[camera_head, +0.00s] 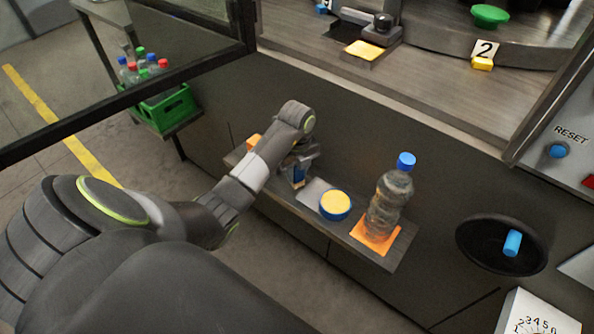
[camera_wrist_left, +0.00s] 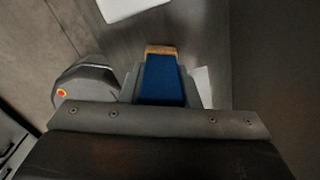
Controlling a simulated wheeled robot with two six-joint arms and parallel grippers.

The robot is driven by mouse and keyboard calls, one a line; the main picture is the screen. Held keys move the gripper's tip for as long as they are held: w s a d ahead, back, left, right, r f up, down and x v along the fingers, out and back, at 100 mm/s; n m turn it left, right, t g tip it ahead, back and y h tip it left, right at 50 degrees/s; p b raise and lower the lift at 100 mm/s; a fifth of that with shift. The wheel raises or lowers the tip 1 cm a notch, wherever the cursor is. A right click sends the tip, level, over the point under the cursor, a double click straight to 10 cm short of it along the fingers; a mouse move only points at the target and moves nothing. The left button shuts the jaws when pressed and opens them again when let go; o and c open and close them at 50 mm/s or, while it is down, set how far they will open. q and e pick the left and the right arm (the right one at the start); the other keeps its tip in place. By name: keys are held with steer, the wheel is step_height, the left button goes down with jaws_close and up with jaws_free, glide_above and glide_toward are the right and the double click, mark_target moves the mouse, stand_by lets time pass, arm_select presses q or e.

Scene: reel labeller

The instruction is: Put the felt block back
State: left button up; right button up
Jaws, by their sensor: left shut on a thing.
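The felt block (camera_head: 298,174) shows as a small blue patch at my left gripper (camera_head: 299,179) in the head view. In the left wrist view the felt block (camera_wrist_left: 163,82) is blue with a tan, wood-like end, and sits between the fingers of my left gripper (camera_wrist_left: 163,92), which is shut on it. The gripper is over the left part of a narrow grey shelf (camera_head: 403,247). I cannot tell whether the block touches the shelf. My right gripper is not in view.
On the shelf, right of my left gripper, are a pale flat piece (camera_head: 314,192), a round yellow-topped blue tin (camera_head: 335,204) and a blue-capped bottle (camera_head: 390,200) on an orange mat (camera_head: 375,240). A machine deck (camera_head: 420,95) rises behind.

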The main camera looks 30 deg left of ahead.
arm_select(q)
steer(key=shift+f, duration=0.15)
steer(key=o, duration=1)
steer(key=shift+r, duration=0.45)
step_height(320, 180, up, 5)
steer(key=shift+w+r, duration=0.1)
step_height(320, 180, up, 4)
steer(key=p, duration=0.4)
steer(key=shift+r, duration=0.1)
steer(key=shift+r+p, duration=1.05)
steer(key=shift+p, duration=0.05)
